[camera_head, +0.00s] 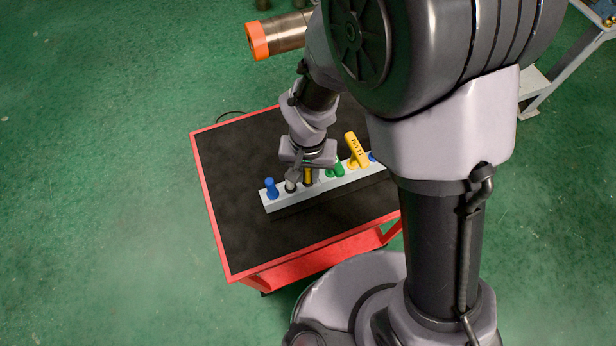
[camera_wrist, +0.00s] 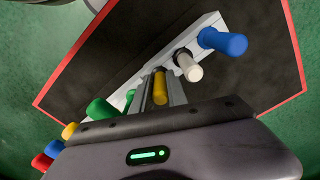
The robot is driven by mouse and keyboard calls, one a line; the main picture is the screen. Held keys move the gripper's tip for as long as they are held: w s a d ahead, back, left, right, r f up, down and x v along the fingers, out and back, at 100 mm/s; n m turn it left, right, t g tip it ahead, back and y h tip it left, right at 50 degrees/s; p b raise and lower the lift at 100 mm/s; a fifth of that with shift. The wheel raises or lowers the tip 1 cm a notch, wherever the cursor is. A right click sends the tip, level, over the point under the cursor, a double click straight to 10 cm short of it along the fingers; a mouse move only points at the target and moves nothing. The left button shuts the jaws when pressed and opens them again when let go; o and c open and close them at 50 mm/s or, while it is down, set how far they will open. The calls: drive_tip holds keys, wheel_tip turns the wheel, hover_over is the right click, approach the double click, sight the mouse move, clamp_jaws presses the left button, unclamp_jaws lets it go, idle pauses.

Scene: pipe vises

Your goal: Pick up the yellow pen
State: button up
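The yellow pen (camera_wrist: 160,88) stands in a slot of the long white holder (camera_wrist: 134,73), between the white and green ones. My gripper (camera_head: 303,174) reaches down over the holder in the head view. In the wrist view its two fingers (camera_wrist: 161,92) lie on either side of the yellow pen, close to it. I cannot tell whether they touch it. The pen's lower part is hidden in the holder and behind the fingers. In the head view only a small strip of the yellow pen (camera_head: 308,175) shows beside a finger.
A blue pen (camera_wrist: 222,40) and a white pen (camera_wrist: 193,71) stand on one side; a green one (camera_wrist: 100,110) and a second yellow piece (camera_wrist: 70,130) on the other. The holder sits on a black-topped red cart (camera_head: 234,270). The cart's left part is clear.

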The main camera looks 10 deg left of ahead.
clamp_jaws()
wheel_tip(320, 180, up, 10)
drive_tip(key=p, duration=0.4)
drive_tip(key=shift+f, duration=0.1)
